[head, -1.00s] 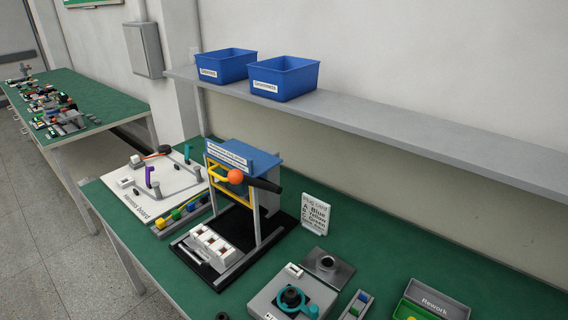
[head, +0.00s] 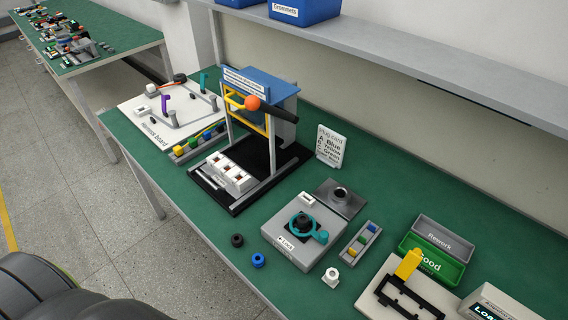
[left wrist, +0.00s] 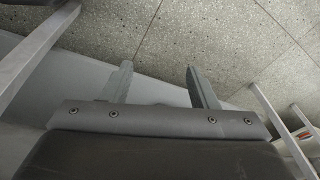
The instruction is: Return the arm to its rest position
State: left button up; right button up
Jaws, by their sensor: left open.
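My left gripper (left wrist: 160,82) shows in the left wrist view with its two fingers apart and nothing between them. It is over the speckled floor, beside grey table legs. In the head view a dark rounded part of my own body fills the lower left corner, and neither gripper's fingers show there. My right gripper is in neither view.
The green workbench (head: 215,230) carries a press-like test stand (head: 255,125), a harness board (head: 150,115), a grey fixture (head: 290,245) with a teal clamp, small rings, and green and grey bins (head: 430,265). A shelf (head: 400,55) hangs above. Floor at left is clear.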

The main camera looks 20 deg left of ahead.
pick_arm(q)
jog(key=s+d+f, duration=0.1)
jog(key=s+f, duration=0.8)
jog(key=s, duration=0.2)
jog(key=shift+s+d+f+g, duration=0.15)
jog(key=shift+s+f+g, duration=0.1)
jog(key=shift+s+g, duration=0.15)
jog(key=shift+w, duration=0.1)
